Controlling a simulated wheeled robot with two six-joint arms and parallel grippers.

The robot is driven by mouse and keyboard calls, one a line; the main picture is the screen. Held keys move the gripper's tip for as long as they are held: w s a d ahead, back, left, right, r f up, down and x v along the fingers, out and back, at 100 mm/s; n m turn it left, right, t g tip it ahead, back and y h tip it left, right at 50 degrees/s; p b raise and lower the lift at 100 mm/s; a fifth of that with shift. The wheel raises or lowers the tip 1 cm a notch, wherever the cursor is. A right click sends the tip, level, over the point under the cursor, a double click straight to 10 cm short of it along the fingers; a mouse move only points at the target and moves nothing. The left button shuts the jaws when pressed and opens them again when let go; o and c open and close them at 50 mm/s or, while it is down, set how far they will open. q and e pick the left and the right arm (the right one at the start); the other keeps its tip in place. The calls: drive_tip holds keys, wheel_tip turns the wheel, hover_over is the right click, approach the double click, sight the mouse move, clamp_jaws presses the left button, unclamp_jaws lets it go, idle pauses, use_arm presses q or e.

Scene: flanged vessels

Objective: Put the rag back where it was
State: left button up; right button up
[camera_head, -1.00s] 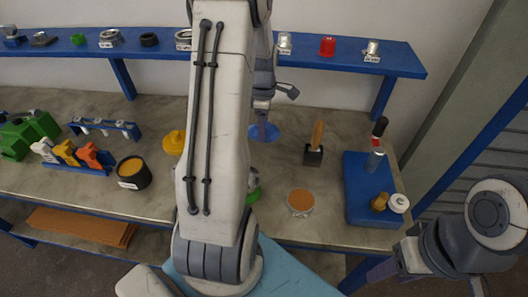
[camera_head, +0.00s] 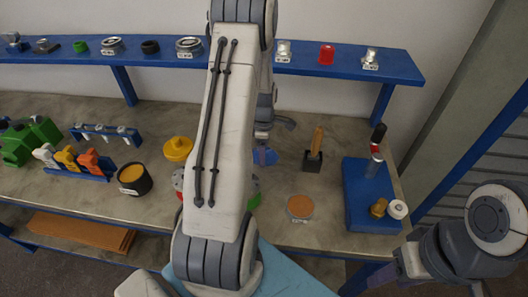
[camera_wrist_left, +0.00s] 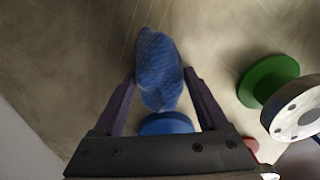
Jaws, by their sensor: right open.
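The blue rag (camera_wrist_left: 158,70) is a crumpled, lightly patterned cloth between the two purple fingers of my left gripper (camera_wrist_left: 160,78) in the left wrist view. Both fingers touch its sides, so the gripper looks shut on it. In the head view the rag (camera_head: 265,157) shows below my left wrist, above the bench, behind the left arm. Whether it touches the bench I cannot tell. My right gripper (camera_head: 372,283) is at the lower right of the head view, off the bench's front edge, open and empty; its fingertips are partly hidden.
A green flange (camera_wrist_left: 268,80) and a metal flange (camera_wrist_left: 298,108) lie right of the rag; a blue round part (camera_wrist_left: 166,123) is near the gripper's base. A brush in a dark block (camera_head: 313,160), an orange-topped tin (camera_head: 300,207) and a blue tray (camera_head: 356,215) stand to the right.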

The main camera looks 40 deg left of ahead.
use_arm(q)
drive_tip(key=shift+o, duration=0.9)
drive_tip(key=shift+r, duration=0.25)
wheel_tip(320, 180, up, 12)
drive_tip(key=b, duration=0.1)
